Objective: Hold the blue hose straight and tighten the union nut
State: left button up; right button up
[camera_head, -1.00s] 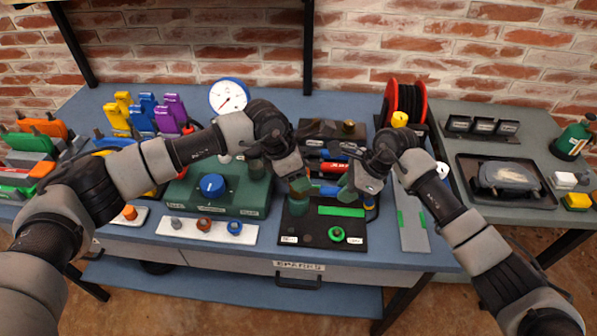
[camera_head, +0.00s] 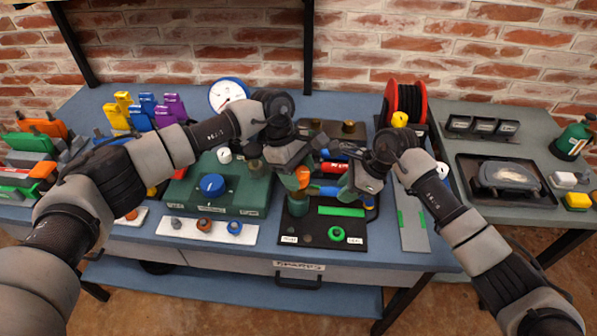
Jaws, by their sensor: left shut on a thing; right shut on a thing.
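The blue hose (camera_head: 327,190) lies level between my two grippers, over the black board (camera_head: 318,236). My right gripper (camera_head: 347,191) is shut on the hose at its right part. My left gripper (camera_head: 297,184) is shut at the left end of the hose. An orange part, which looks like the union nut (camera_head: 303,172), shows at its fingers. The fingers and wrist hide much of the nut and where it meets the hose.
The black board carries a green strip (camera_head: 341,211) and a green ring (camera_head: 336,233). Left of it stand a green box with a blue knob (camera_head: 212,184) and a white strip (camera_head: 190,229) with several knobs. A red reel (camera_head: 407,103) stands behind my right arm.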

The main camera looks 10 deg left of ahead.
pick_arm(q)
jog(key=shift+m, duration=0.3)
dwell(0.4)
jog(key=o, duration=0.9)
jog(key=v, duration=1.2)
jog(key=shift+w, duration=0.1)
pick_arm(e)
jog(key=o, duration=1.1)
jog(key=shift+c, duration=0.2)
jog(key=shift+r, duration=0.15)
